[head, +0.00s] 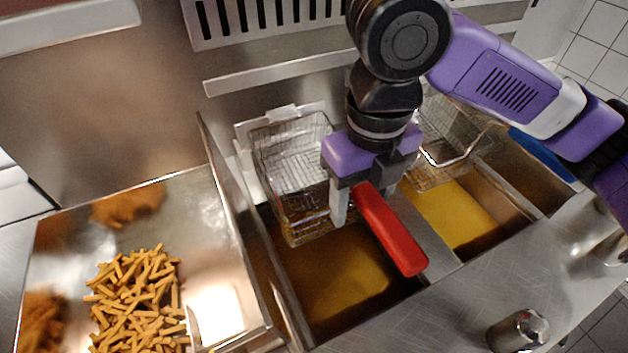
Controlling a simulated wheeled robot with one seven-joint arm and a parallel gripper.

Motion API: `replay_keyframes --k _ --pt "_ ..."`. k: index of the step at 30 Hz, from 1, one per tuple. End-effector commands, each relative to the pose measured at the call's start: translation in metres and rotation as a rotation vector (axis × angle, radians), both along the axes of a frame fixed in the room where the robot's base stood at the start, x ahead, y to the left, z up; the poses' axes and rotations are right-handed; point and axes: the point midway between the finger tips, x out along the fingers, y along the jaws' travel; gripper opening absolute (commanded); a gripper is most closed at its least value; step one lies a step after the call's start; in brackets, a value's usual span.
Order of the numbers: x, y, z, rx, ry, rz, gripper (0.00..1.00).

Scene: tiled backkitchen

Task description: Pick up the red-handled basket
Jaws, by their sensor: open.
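The red-handled basket is a wire basket (290,165) hanging at the back of the left fryer vat, partly over the oil. Its red handle (395,235) slants down and to the right, toward the front of the fryer. My gripper (367,204) points down over the upper end of the handle. Its jaws are open, with one finger to the left of the handle. The other finger is partly hidden, so I cannot tell whether either finger touches the handle. My gripper hides the joint between handle and basket.
A second wire basket (447,135) with a blue handle (542,153) is over the right vat, partly behind my arm. A metal tray (190,210) with fries (135,300) is at left. A metal cylinder (518,331) stands at front right. Brown oil (335,290) fills the left vat.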

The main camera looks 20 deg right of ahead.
Motion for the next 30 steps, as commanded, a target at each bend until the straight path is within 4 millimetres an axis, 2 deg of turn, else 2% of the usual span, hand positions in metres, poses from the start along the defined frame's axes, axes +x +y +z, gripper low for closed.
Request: replay_keyframes --k 3,11,19,30 --pt "-0.0004 0.0003 -0.0097 0.002 0.0 0.002 0.55" --pt "-0.0001 0.0002 -0.0115 0.001 -0.001 0.002 0.53" --pt "-0.0001 0.0002 -0.0113 0.001 -0.001 0.001 0.0" --pt "0.0 0.0001 -0.0111 0.0 -0.001 0.001 0.0"
